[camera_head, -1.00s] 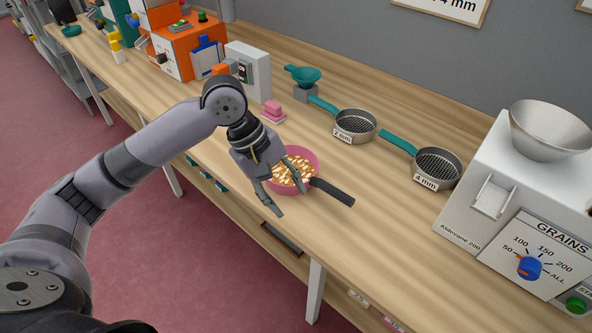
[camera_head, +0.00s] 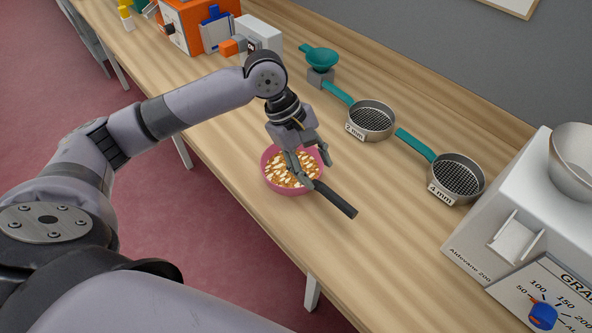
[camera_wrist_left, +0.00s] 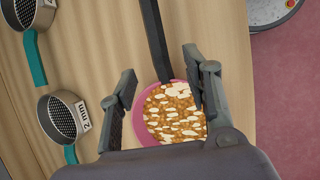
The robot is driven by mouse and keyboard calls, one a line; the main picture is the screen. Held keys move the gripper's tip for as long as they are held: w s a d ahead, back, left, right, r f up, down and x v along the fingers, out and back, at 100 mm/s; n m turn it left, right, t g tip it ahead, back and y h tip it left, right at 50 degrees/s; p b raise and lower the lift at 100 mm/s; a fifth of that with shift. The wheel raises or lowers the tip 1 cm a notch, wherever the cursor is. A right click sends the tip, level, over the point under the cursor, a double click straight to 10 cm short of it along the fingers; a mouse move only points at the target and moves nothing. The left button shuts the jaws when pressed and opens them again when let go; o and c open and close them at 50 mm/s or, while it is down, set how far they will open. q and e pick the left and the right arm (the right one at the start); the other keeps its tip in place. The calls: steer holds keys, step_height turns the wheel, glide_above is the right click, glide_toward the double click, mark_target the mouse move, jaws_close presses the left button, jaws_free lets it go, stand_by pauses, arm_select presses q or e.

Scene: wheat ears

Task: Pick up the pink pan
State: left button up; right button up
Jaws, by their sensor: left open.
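The pink pan (camera_head: 267,178) sits on the wooden bench near its front edge, full of orange and white grain pieces. Its black handle (camera_head: 335,198) points toward the lower right in the head view. My left gripper (camera_head: 318,170) is open over the pan, at the side where the handle starts. In the left wrist view the pan (camera_wrist_left: 141,122) lies between and beyond the two open fingers (camera_wrist_left: 165,92), and the handle (camera_wrist_left: 154,45) runs up from it. I cannot tell whether the fingers touch the pan. My right gripper is not in view.
A 2 mm sieve (camera_head: 371,121) and a 4 mm sieve (camera_head: 456,178) with teal handles lie behind and to the right. A white grain machine (camera_head: 500,225) stands at the right. A teal funnel (camera_head: 320,59) and an orange machine (camera_head: 200,25) are further back.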

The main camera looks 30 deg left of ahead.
mark_target(327, 190)
arm_select(q)
steer(key=x, duration=0.3)
steer(key=shift+w+f, duration=0.1)
steer(key=shift+w, duration=0.05)
steer(key=shift+d+f, duration=0.25)
steer(key=shift+f, duration=0.3)
steer(key=shift+d+f+p, duration=0.1)
steer(key=shift+f+p, duration=0.1)
steer(key=shift+p, duration=0.15)
steer(key=p+x, duration=0.1)
steer(key=x, duration=0.2)
steer(key=shift+d+f, duration=0.2)
steer(key=shift+f, duration=0.1)
steer(key=shift+w+d+f, duration=0.1)
steer(key=shift+d+f, duration=0.1)
steer(key=shift+f, duration=0.3)
steer(key=c, duration=0.4)
jaws_close()
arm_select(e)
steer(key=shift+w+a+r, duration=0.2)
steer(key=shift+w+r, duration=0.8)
arm_select(q)
steer(key=shift+r, duration=0.1)
